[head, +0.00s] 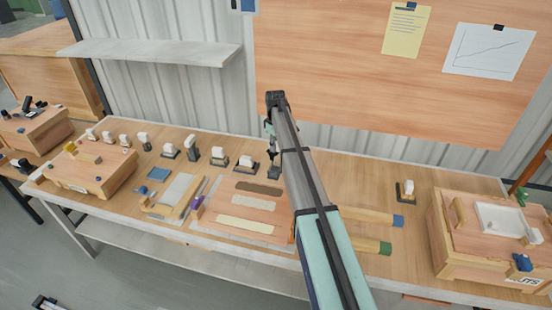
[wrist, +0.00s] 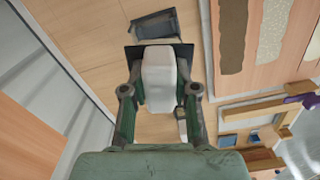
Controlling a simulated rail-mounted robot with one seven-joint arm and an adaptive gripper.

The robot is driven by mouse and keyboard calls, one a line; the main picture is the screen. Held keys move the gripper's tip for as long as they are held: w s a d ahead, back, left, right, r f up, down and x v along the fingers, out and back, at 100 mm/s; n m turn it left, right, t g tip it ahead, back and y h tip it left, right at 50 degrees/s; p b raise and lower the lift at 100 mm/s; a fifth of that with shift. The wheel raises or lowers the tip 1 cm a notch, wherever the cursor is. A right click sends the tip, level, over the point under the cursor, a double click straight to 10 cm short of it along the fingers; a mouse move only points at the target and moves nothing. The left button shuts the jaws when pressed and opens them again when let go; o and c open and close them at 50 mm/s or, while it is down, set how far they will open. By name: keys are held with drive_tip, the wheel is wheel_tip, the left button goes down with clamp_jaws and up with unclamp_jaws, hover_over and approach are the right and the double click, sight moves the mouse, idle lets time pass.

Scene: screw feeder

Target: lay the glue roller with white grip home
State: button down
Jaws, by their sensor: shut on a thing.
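In the wrist view, my gripper (wrist: 158,95) is shut on the white grip of the glue roller (wrist: 158,72). The white grip is between the two fingers, with a dark part showing around its far end. A dark, empty-looking cradle (wrist: 153,24) lies on the wood just beyond it. In the head view, my gripper (head: 272,145) is over the middle of the bench, above a small dark grey piece (head: 273,172). The arm partly hides this area, and I cannot tell whether the roller touches anything below.
Several white-gripped tools (head: 218,155) stand in a row to the left, the nearest close by. Another tool (head: 405,191) stands to the right. A board with coated strips (head: 245,225) lies in front. A wooden box (head: 450,265) stands at the right. A wall is behind.

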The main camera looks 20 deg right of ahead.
drive_tip(key=shift+w+r+n, duration=0.1)
drive_tip(key=shift+w+n, duration=0.45)
drive_tip(key=shift+n, duration=0.95)
drive_tip(key=shift+s, duration=0.1)
drive_tip(key=shift+f+b, duration=0.7)
drive_tip(key=shift+f, duration=1.5)
drive_tip(key=shift+f, duration=0.25)
drive_tip(key=shift+f+b, duration=0.45)
drive_tip(key=shift+f, duration=0.85)
drive_tip(key=shift+f, duration=0.75)
drive_tip(key=shift+f+b, duration=0.4)
drive_tip(key=shift+f, duration=0.1)
